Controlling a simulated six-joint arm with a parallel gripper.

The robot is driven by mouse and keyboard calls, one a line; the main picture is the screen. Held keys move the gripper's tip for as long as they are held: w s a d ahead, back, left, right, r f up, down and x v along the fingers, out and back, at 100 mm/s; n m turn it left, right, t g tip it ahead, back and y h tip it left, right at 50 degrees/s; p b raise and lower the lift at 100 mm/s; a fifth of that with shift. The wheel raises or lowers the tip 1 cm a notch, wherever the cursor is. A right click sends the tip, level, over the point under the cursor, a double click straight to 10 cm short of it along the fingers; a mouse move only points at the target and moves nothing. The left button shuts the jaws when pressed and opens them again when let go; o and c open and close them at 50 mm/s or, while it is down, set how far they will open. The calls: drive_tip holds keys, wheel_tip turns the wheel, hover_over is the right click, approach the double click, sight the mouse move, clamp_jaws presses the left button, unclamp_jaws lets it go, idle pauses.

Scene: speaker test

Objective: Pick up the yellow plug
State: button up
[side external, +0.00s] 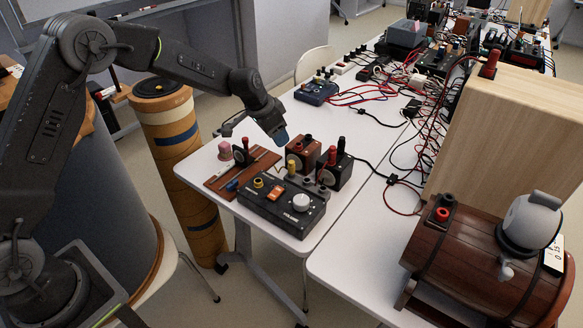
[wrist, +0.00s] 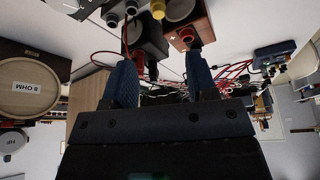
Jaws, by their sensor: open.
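The yellow plug (side external: 291,167) stands upright at the back edge of a black control box (side external: 270,212) in the side view. In the wrist view a yellow piece (wrist: 158,9), which appears to be the plug, is cut off by the top edge. My gripper (side external: 281,135) is above and behind the plug in the side view, apart from it. In the wrist view my gripper (wrist: 160,76) shows two blue fingers spread apart with nothing held between them. In the side view the fingers overlap, so the gap is hidden.
Two small speaker boxes, one brown (side external: 298,160) and one black (side external: 340,172), stand close behind the plug, with red and black plugs upright on them. A wooden board (side external: 222,186) lies left. A barrel-shaped speaker (side external: 465,250) and a large wooden box (side external: 520,125) stand right. Cables cover the rear table.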

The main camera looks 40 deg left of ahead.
sight(291, 162)
drive_tip(key=x, duration=1.3)
drive_tip(key=shift+s+f, duration=0.15)
drive_tip(key=shift+f, duration=0.15)
drive_tip(key=c, duration=1)
drive_tip(key=shift+o, duration=0.2)
drive_tip(key=shift+r, duration=0.1)
